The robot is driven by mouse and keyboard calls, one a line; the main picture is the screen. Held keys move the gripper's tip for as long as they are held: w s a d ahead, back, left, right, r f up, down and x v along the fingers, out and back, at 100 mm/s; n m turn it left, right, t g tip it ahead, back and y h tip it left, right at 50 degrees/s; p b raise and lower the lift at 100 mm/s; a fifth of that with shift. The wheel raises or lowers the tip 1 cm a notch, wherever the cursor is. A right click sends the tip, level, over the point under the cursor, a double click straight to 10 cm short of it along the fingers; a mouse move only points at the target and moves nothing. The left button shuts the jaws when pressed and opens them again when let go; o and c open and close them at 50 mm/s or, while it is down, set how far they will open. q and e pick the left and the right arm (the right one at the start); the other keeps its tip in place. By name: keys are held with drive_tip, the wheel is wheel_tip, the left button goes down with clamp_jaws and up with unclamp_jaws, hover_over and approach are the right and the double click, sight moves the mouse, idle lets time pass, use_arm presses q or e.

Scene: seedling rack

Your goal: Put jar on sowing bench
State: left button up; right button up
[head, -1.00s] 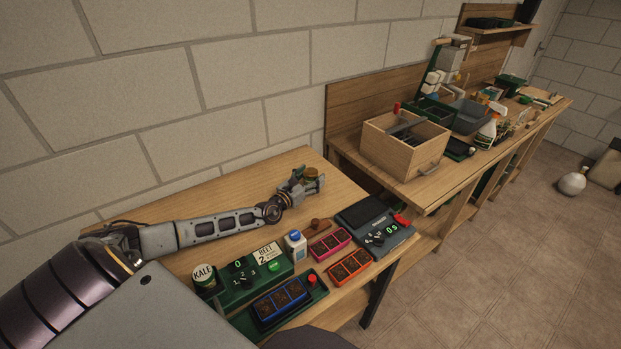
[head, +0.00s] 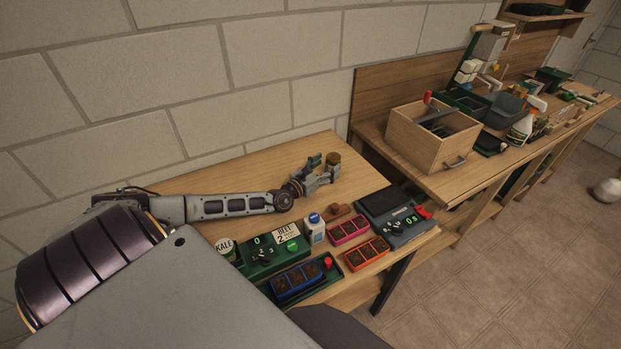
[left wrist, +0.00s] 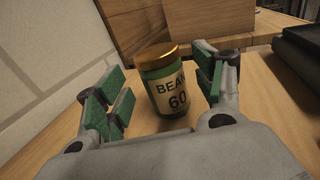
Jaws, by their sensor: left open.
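The jar (head: 333,158), with a gold lid, stands upright on the near wooden bench (head: 226,175), toward its back right corner. In the left wrist view the jar (left wrist: 168,88) shows a green and cream label reading "BEAN 60". My left gripper (head: 325,168) is open, just left of the jar. Its green-padded fingers are spread on either side of the jar in the wrist view, with visible gaps. The jar's base meets the wood. My right gripper is out of view.
A second bench holds a wooden box (head: 432,139) at right. Bare wood lies behind my left forearm.

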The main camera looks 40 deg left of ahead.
use_arm(q)
drive_tip(key=shift+s+a, duration=0.15)
drive_tip(key=shift+s, duration=1.85)
drive_tip(key=shift+s+a, duration=0.1)
drive_tip(key=shift+s, duration=1.85)
drive_tip(key=shift+w, duration=0.1)
